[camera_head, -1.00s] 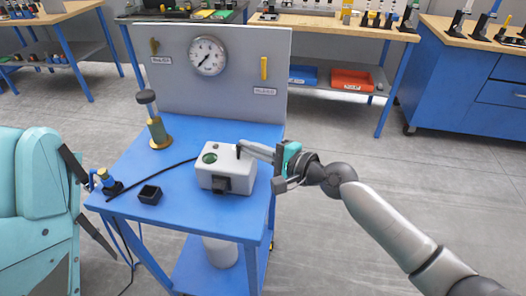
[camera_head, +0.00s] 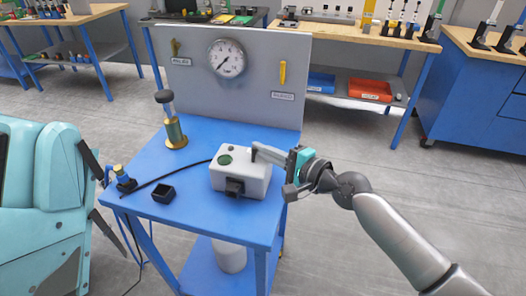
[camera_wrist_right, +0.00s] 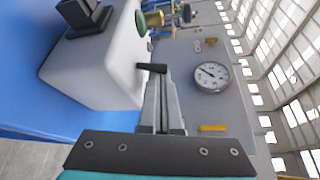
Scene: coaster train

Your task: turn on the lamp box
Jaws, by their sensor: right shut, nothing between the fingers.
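The lamp box (camera_head: 240,178) is a light grey box on the blue cart, with a round dark green lamp (camera_head: 225,160) on top and a black socket on its front. It also shows in the right wrist view (camera_wrist_right: 108,62). A small black lever (camera_wrist_right: 152,67) stands out from its top, at the tip of my right gripper (camera_head: 257,152). My right gripper is shut and empty, with its fingertips at the lever; I cannot tell whether they touch it. The shut fingers also show in the right wrist view (camera_wrist_right: 158,90). My left gripper is not in view.
A grey panel with a round gauge (camera_head: 227,58) and a yellow handle (camera_head: 282,73) stands behind the box. A brass and green post (camera_head: 174,125), a small black open box (camera_head: 163,194) and a black cable share the blue cart top (camera_head: 190,222).

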